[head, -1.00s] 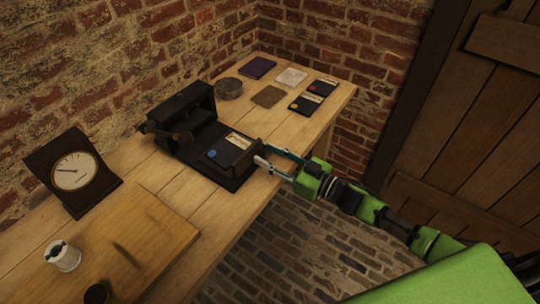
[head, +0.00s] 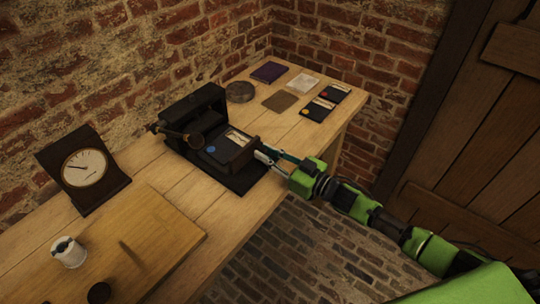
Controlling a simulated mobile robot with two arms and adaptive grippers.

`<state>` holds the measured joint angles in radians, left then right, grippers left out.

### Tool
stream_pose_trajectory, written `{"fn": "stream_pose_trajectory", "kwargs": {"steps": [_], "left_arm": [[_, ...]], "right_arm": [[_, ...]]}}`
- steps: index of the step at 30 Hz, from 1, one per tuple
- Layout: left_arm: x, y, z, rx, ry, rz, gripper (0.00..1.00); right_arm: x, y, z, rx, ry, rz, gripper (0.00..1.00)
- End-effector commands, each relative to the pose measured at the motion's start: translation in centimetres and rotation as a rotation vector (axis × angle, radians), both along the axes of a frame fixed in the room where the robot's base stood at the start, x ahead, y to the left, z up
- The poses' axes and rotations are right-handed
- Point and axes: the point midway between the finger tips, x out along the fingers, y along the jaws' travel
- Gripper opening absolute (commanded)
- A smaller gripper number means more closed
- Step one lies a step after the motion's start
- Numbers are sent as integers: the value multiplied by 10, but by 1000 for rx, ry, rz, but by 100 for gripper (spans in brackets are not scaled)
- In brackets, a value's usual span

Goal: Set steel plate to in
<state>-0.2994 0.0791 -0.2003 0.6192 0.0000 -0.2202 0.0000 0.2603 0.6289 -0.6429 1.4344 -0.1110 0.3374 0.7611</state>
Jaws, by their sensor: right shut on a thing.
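A dark press-like device (head: 192,104) stands on the table, with an upright black housing at its back and a long flat base. An upright dark brownish plate (head: 240,158) stands across the base, facing the housing; I take it for the steel plate. A black card with a blue dot and a pale label (head: 222,147) lies between plate and housing. My right gripper (head: 265,155) comes in from the right and is shut at the plate's outer side; its exact hold is partly hidden. My left gripper is not in view.
Two black labelled cards (head: 318,109), a brownish card (head: 280,102), a white card (head: 302,83), a purple card (head: 269,72) and a round tin (head: 239,92) lie at the far end. A dial (head: 84,167), board (head: 150,235) and white spool (head: 68,251) are left.

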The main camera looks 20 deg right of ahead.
Motion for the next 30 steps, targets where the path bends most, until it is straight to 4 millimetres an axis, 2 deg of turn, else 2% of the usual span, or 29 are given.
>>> {"fn": "stream_pose_trajectory", "kwargs": {"steps": [1, 2, 3, 4, 17, 20, 30], "left_arm": [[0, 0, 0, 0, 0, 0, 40], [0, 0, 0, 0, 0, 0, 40], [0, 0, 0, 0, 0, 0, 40], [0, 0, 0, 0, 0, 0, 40], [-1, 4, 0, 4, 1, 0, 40], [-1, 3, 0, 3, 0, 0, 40], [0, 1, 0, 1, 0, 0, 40]], "right_arm": [[0, -1, 0, -1, 1, -1, 0], [0, -1, 0, -1, 0, -1, 20], [0, -1, 0, -1, 0, -1, 30], [0, -1, 0, -1, 0, -1, 34], [-5, -5, -1, -1, 2, -1, 34], [-16, -13, -2, -3, 2, 0, 34], [-68, -53, -2, -2, 3, -1, 34]]}}
